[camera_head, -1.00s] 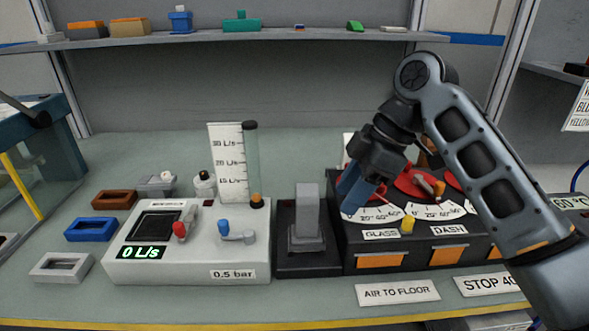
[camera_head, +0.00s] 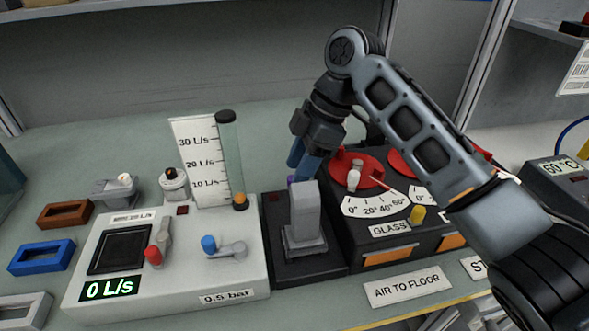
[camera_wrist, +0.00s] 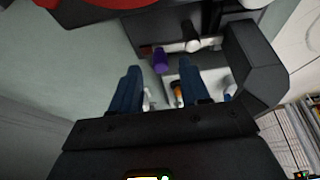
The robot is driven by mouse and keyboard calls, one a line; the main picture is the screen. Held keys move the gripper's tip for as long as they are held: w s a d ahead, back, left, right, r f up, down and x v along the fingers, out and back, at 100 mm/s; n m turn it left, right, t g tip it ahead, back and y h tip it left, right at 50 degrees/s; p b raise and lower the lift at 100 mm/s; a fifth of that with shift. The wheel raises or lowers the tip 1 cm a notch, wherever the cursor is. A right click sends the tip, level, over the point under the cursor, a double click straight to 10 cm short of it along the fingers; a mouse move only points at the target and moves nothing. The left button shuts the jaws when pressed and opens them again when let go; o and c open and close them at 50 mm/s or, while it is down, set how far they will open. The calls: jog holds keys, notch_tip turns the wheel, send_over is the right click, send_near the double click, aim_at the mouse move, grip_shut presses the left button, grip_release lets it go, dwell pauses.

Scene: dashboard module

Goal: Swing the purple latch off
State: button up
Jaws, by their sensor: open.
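The purple latch knob (camera_wrist: 160,61) shows in the wrist view as a short purple cylinder at the end of a grey lever (camera_wrist: 183,46). In the head view only a small purple patch (camera_head: 291,180) shows, beside the top of the grey upright block (camera_head: 305,217); the rest is hidden. My gripper (camera_head: 302,163) points down just behind that block. In the wrist view my gripper's (camera_wrist: 158,82) two blue fingers are apart with nothing held. The purple knob appears between and beyond the fingertips; I cannot tell the height gap.
The white flow panel (camera_head: 185,285) with red and blue knobs is at left, with a clear tube (camera_head: 230,160) at its back. The GLASS dial (camera_head: 372,208) and its red disc (camera_head: 357,170) are close at right. The grey block stands close to the fingers.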

jog(key=shift+x, duration=1.25)
grip_shut()
